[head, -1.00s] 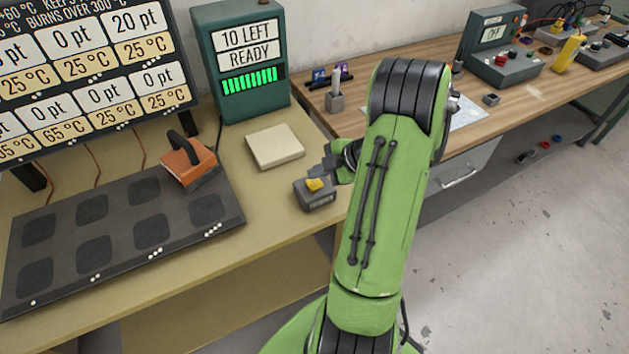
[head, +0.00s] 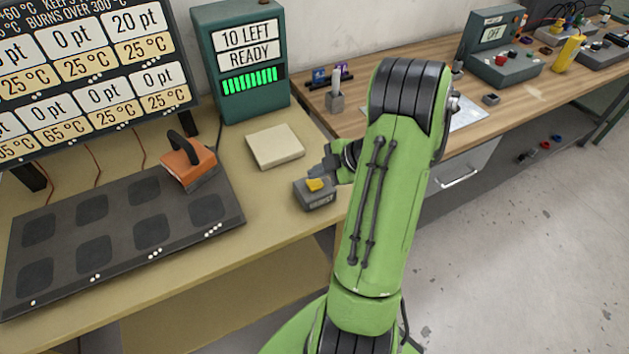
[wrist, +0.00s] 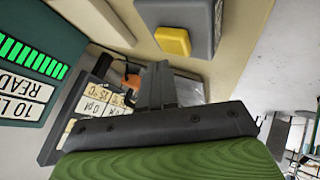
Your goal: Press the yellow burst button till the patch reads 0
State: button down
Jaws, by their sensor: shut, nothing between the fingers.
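The yellow burst button (head: 316,184) sits on top of a small grey box (head: 318,201) near the bench's front edge. It also shows in the wrist view (wrist: 173,41). My gripper (head: 327,167) is shut and empty, close behind and above the button in the head view. In the wrist view its dark fingers (wrist: 163,82) appear apart from the button. The dark mat (head: 125,225) with several square patches lies at left. The board (head: 85,65) above it shows one patch at 20 pt at upper right and other visible ones at 0 pt.
A teal box (head: 240,55) reads "10 LEFT READY" with a green bar. A pale square pad (head: 275,146) lies between it and the button box. An orange iron-like block (head: 187,163) with a black handle stands on the mat's back edge. A wooden bench (head: 400,100) adjoins at right.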

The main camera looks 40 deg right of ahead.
aim_at(318, 183)
jog(key=shift+f+b, duration=0.2)
jog(key=shift+b, duration=0.1)
jog(key=shift+f+b, duration=0.3)
jog(key=shift+b, duration=0.35)
jog(key=shift+f+b, duration=0.5)
jog(key=shift+b, duration=0.25)
dwell(0.4)
jog(key=shift+r, duration=0.15)
jog(key=shift+r+p, duration=0.35)
jog(key=shift+r, duration=0.5)
jog(key=shift+r+p, duration=1.25)
jog(key=shift+r, duration=1.3)
